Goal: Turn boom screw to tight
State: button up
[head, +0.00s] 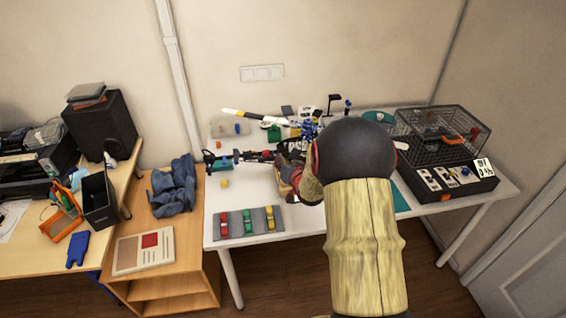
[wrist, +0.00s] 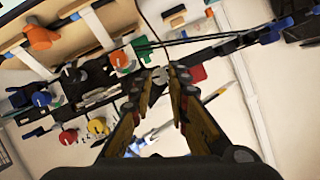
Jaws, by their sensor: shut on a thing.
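The model helicopter (head: 306,130) stands on the white table, its dark tail boom (head: 240,157) reaching left. My gripper (head: 287,172) is at the boom, low over the table; my own forearm hides much of it in the head view. In the wrist view my gripper (wrist: 160,74) has its two fingertips close around a small light-grey piece (wrist: 160,73) beside the dark boom rod (wrist: 215,46). The piece appears to be the boom screw, but its shape and turn are too small to tell.
A grey tray (head: 234,236) with red, green and yellow pieces lies at the table's front. A wire cage (head: 447,128) and a black box (head: 440,190) stand at the right. Coloured knobs crowd the wrist view's left, including a blue one (wrist: 42,98).

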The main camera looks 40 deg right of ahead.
grip_shut()
jog(key=shift+s+d+f+m+t+y+p, duration=0.1)
jog(key=shift+f+m+t+y+p, duration=0.2)
jog(key=shift+m+t+p, duration=1.15)
jog(key=shift+s+d+f+m+t+y+b, duration=0.15)
jog(key=shift+m+t+y, duration=0.35)
jog(key=shift+m, duration=2.25)
jog(key=shift+w+d+f+m+t+y+p, duration=0.2)
jog(key=shift+m+t+p, duration=0.6)
jog(key=shift+m, duration=1.3)
jog(key=shift+s+a+t, duration=0.1)
jog(key=shift+s+t, duration=0.05)
jog(key=shift+t, duration=0.1)
jog(key=o, duration=0.6)
grip_release()
